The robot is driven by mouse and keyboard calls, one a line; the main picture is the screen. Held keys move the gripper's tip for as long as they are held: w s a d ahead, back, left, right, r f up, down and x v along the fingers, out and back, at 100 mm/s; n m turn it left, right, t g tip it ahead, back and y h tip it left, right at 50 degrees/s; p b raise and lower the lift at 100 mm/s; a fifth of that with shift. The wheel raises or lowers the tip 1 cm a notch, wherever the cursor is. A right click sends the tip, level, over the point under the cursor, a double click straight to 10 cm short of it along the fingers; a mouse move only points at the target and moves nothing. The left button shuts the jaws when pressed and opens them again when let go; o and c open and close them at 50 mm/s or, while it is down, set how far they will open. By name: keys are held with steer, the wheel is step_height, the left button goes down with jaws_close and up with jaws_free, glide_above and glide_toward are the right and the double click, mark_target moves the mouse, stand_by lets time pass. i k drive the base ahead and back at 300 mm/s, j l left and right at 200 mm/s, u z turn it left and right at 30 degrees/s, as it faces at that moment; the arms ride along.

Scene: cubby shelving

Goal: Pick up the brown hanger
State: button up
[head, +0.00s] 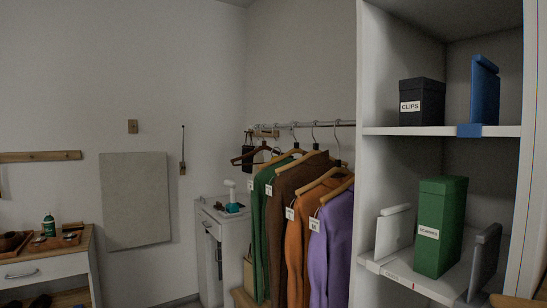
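A dark brown hanger (240,159) hangs at the left end of the rail (310,124) in the head view, with no garment seen on it. A dark item (247,140) hangs just behind it, partly overlapped. To its right, lighter wooden hangers carry a green garment (262,200), a brown one (290,190), an orange one (298,240) and a purple one (335,240). My gripper does not show in this view.
A tall white shelf (368,150) with boxes and binders stands close on the right. A white cabinet (236,245) stands left of the garments, with small items on top. A drawer table (40,268) is at far left. A grey board (136,200) is on the wall.

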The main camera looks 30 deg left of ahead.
mark_target(264, 146)
steer(key=i+j, duration=0.15)
steer(key=j, duration=0.25)
steer(key=i+j, duration=0.1)
steer(key=j, duration=0.3)
steer(key=i+j, duration=0.15)
steer(key=j, duration=0.2)
steer(key=i+j, duration=0.1)
steer(key=j, duration=0.3)
steer(key=i+j, duration=0.15)
steer(key=j, duration=0.25)
steer(key=i+j, duration=0.15)
steer(key=j, duration=0.25)
steer(key=u, duration=0.05)
